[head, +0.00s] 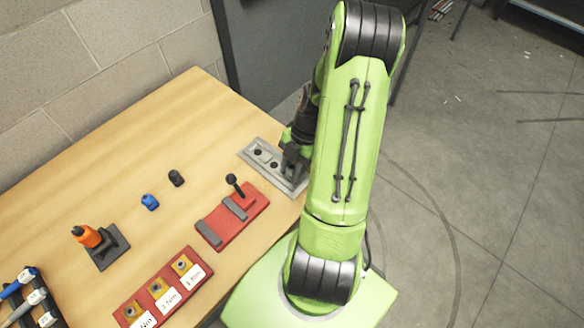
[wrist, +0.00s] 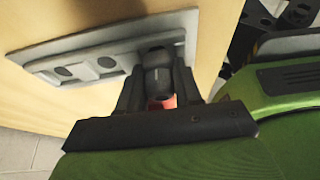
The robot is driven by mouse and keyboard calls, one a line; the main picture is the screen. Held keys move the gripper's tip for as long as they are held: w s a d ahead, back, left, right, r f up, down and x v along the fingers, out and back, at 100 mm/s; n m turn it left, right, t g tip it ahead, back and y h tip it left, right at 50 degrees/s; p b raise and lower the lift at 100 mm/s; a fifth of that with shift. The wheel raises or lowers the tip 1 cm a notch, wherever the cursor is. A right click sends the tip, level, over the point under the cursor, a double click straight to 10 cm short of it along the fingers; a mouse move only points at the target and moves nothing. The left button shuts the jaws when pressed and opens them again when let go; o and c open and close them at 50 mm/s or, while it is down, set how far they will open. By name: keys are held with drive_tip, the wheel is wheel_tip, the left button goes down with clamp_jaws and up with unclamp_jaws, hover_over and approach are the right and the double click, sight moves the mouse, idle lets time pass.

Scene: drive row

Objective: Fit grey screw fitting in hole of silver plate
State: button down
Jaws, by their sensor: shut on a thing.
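The silver plate (head: 289,185) lies on the table near its right edge. Two dark round holes show on it in the head view, and it also shows in the wrist view (wrist: 120,46). My gripper (head: 292,158) is over the plate's right part. In the wrist view my gripper (wrist: 157,90) is shut on a dark grey cylindrical piece, the grey screw fitting (wrist: 157,74). The fitting is at the plate's near end. My fingers hide its lower part, so I cannot tell whether it is in a hole or just above it. In the head view my arm hides it.
A black fitting (head: 176,178) and a blue fitting (head: 150,202) stand left on the table. A red block with a black-knobbed lever (head: 232,215) is close to the plate. An orange-handled tool (head: 87,236) and a red labelled rack (head: 160,290) are further left.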

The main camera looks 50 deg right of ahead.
drive_tip(key=c, duration=0.7)
unclamp_jaws()
drive_tip(key=p+v, duration=0.3)
drive_tip(key=v, duration=1.2)
drive_tip(key=shift+r, duration=0.4)
